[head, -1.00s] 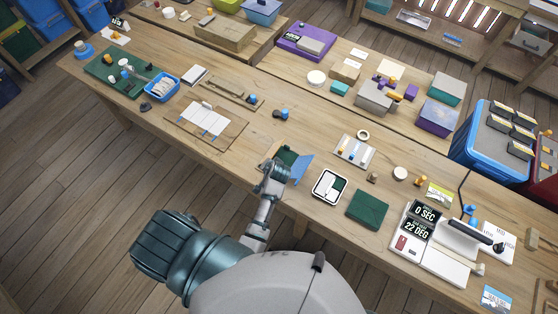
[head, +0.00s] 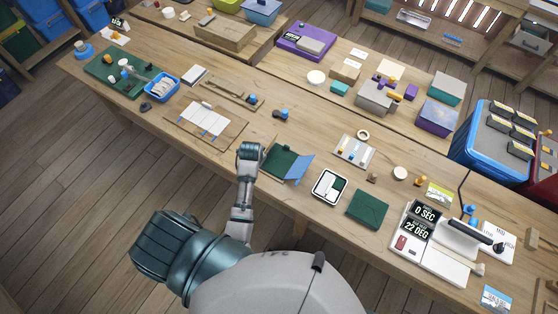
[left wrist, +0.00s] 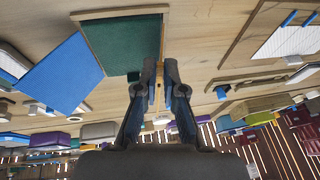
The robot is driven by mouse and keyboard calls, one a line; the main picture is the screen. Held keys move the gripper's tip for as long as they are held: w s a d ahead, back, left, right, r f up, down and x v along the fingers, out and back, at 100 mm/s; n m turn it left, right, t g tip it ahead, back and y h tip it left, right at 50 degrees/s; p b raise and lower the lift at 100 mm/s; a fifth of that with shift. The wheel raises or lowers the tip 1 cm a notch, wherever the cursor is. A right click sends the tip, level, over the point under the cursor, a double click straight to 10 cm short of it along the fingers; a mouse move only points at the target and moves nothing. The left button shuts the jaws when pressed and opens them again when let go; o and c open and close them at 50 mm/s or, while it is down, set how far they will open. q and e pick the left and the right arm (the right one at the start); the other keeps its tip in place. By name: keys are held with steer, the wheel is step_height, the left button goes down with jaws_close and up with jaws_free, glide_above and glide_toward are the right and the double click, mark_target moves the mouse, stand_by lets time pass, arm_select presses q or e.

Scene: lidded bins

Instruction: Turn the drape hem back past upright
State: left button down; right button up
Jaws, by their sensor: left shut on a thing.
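The drape is a dark green sheet (head: 284,163) with a blue panel (head: 299,170) on its right, near the front edge of the table. In the left wrist view the green sheet (left wrist: 122,42) lies on a pale board and the blue panel (left wrist: 60,73) slants off beside it. My left gripper (head: 250,150) is at the left edge of the green sheet. In the left wrist view its fingers (left wrist: 160,72) are close together at the sheet's edge, shut on what looks like the hem. The gripped part is mostly hidden between the fingers. My right gripper is out of view.
A white-framed tray (head: 329,187) and a dark green square (head: 367,209) lie right of the drape. A board with blue-striped white sheets (head: 204,119) lies to the left. A small blue item (head: 282,114) lies behind. Bare tabletop surrounds the gripper's left.

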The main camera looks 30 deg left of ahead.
arm_select(q)
steer(key=shift+a, duration=0.1)
steer(key=shift+w+a+r+h, duration=0.15)
steer(key=shift+a+h, duration=0.95)
steer(key=shift+a, duration=0.15)
steer(key=shift+w+a+n+h, duration=0.1)
steer(key=shift+a+n+h, duration=0.3)
steer(key=shift+a+h, duration=0.75)
steer(key=shift+a, duration=0.1)
